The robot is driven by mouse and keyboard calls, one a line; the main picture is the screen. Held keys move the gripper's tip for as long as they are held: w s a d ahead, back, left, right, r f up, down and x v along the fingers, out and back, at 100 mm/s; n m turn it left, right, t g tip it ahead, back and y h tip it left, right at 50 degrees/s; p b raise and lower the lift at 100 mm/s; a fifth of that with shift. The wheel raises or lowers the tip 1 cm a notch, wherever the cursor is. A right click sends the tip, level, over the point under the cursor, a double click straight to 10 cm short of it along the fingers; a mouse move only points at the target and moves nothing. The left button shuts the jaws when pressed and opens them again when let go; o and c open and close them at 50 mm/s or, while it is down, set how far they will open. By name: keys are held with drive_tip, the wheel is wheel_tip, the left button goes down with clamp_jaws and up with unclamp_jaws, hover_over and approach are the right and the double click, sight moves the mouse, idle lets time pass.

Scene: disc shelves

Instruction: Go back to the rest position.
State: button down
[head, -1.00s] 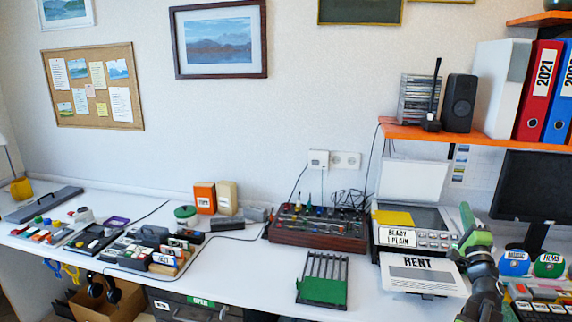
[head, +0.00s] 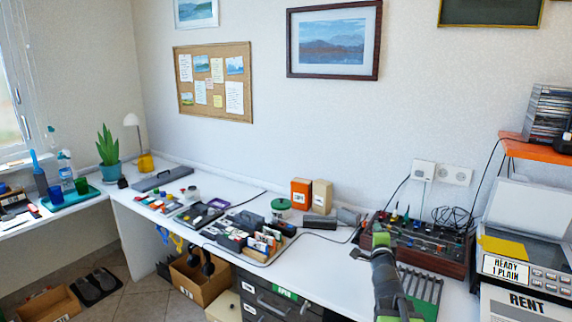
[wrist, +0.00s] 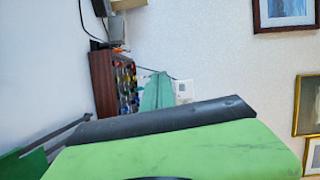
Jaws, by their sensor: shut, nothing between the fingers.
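My gripper (head: 382,258) shows at the lower right of the head view, seen from behind at the end of my raised dark and green arm. It is in front of the brown console with knobs (head: 418,245) and beside the green slotted rack (head: 420,290), partly covering both. The wrist view is turned on its side. Green and black parts of my gripper (wrist: 165,130) fill its lower half, with the console (wrist: 115,85) and wall beyond. The gripper is shut and holds nothing. Its fingertips are hard to make out.
The printer (head: 515,245) stands right of the console, with a RENT sheet (head: 520,300) before it. An orange shelf (head: 530,150) hangs above. Cassettes and small boxes crowd the table's middle. A bare white strip (head: 320,265) lies along the front, left of my arm.

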drive_tip(key=s+a+f+n+g+y, duration=0.1)
drive_tip(key=s+a+f+n+g, duration=0.1)
drive_tip(key=a+f, duration=0.2)
drive_tip(key=s+a+f+n+g+y, duration=0.1)
drive_tip(key=s+a+f+n+g, duration=0.1)
drive_tip(key=a+f, duration=0.3)
drive_tip(key=s+a+f+n+g, duration=0.3)
drive_tip(key=a+f+n+g, duration=0.1)
drive_tip(key=f, duration=0.3)
drive_tip(key=shift+a+y, duration=0.4)
drive_tip(key=shift+a, duration=0.35)
drive_tip(key=s+a+f+n+g+y, duration=0.1)
drive_tip(key=s+a+f+n+g, duration=0.15)
drive_tip(key=s+n+g, duration=0.4)
drive_tip(key=s+a+f+n+g+y, duration=0.15)
drive_tip(key=s+f+n, duration=0.25)
drive_tip(key=s, duration=0.6)
wheel_tip(320, 180, up, 12)
drive_tip(key=n+p, duration=0.1)
drive_tip(key=p, duration=1.1)
drive_tip(key=shift+d+g+h, duration=0.25)
drive_tip(key=shift+g+h, duration=0.1)
drive_tip(key=shift+g, duration=0.05)
drive_tip(key=shift+r, duration=0.1)
